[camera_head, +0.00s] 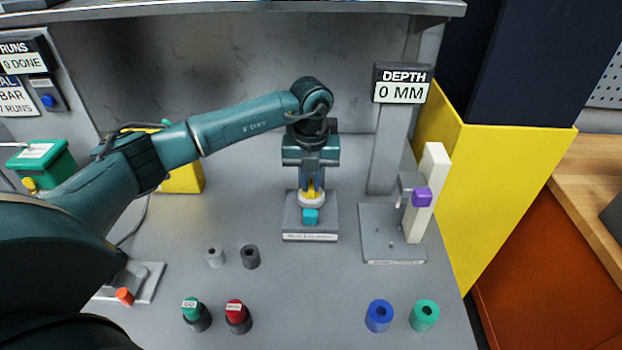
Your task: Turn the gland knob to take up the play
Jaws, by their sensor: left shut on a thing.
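My left arm reaches in from the left and its gripper (312,182) points down over a small fixture on a grey base plate (310,237). The fingers and wrist hide part of the knob. The label on the plate's front edge is too small to read. My right gripper is not in view.
A depth stand at right reads 0 MM on its display (402,93). Beside it stands a cream upright (429,190) with a purple block (422,197).

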